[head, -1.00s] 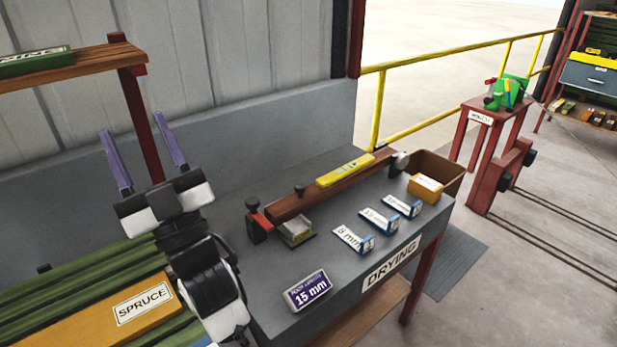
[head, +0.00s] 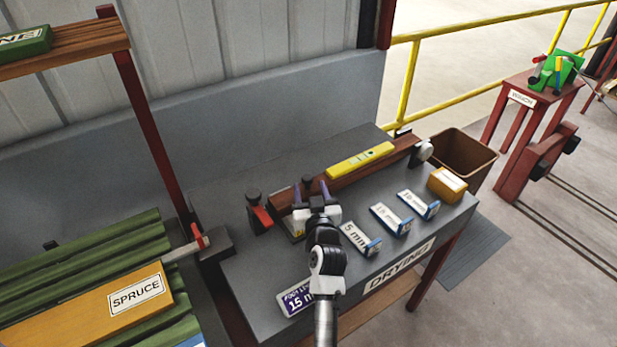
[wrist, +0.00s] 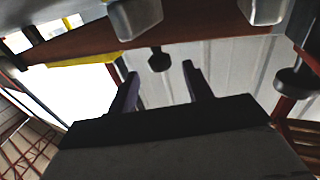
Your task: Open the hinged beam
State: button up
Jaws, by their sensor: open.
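The hinged beam (head: 352,181) is a long brown wooden bar lying along the back of the grey drying bench. A black knob (head: 307,181) stands near its left end, and a yellow level (head: 360,160) lies on it. My gripper (head: 311,190) is open at the beam's left part, with the knob showing between its purple fingers. In the wrist view, my gripper (wrist: 160,85) points toward the knob (wrist: 158,60), which looks apart from both fingers. The beam (wrist: 185,38) runs across the top there. My gripper hides part of the beam and the small box beneath it.
A red and black clamp-like piece (head: 260,215) stands left of the beam. Labelled blocks, including the 5 mm one (head: 360,238), line the bench front. An orange box (head: 447,184) and a brown bin (head: 462,155) are at right. Green-slatted spruce stock (head: 85,250) is at left.

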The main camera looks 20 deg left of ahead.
aim_at(309, 182)
jog(key=shift+p+x, duration=0.45)
jog(key=shift+x, duration=1.2)
grip_shut()
